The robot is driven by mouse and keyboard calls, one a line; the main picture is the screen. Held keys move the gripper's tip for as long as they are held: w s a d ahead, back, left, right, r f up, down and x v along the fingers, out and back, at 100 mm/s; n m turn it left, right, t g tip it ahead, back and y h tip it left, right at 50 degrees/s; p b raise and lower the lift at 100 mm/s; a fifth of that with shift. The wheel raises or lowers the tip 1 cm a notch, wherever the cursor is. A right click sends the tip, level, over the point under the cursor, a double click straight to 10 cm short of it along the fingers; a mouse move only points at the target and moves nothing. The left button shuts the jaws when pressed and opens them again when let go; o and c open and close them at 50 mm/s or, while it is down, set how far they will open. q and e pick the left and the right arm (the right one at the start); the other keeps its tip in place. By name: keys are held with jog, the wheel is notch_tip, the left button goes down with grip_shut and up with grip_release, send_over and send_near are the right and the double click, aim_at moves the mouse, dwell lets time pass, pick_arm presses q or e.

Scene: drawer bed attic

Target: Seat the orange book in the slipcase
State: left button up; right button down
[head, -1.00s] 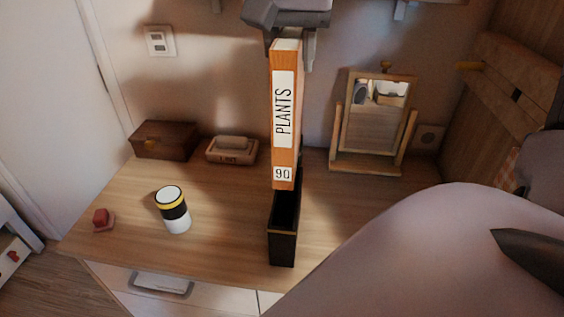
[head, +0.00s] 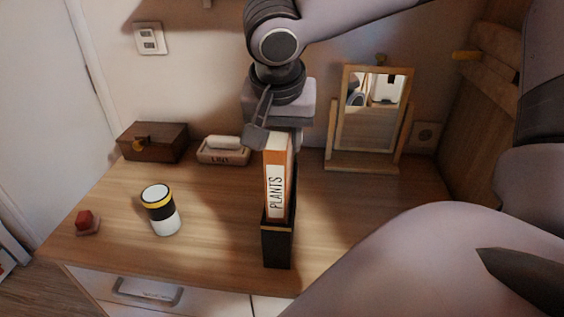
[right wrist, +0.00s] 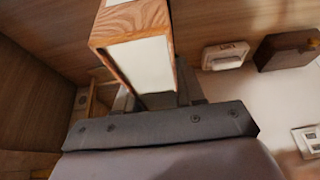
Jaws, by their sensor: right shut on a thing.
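The orange book (head: 277,180) with a white PLANTS label stands upright in the black slipcase (head: 277,248) on the desk. Its lower part, with the 90 label, is hidden inside the slipcase, and the upper part sticks out above the front edge. My right gripper (head: 277,138) is above the slipcase, shut on the top of the book. In the right wrist view the book (right wrist: 132,22) runs away from between the fingers, and its lower end is out of sight. My left gripper is not in view.
A small red item (head: 84,222) lies near the left edge. A wooden box (head: 153,142), a soap-like dish (head: 222,152) and a tilting mirror (head: 370,120) stand along the wall.

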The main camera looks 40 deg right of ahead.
jog(key=shift+f+b, duration=1.9)
jog(key=shift+f, duration=0.25)
jog(key=shift+f, duration=0.15)
jog(key=c, duration=0.7)
grip_release()
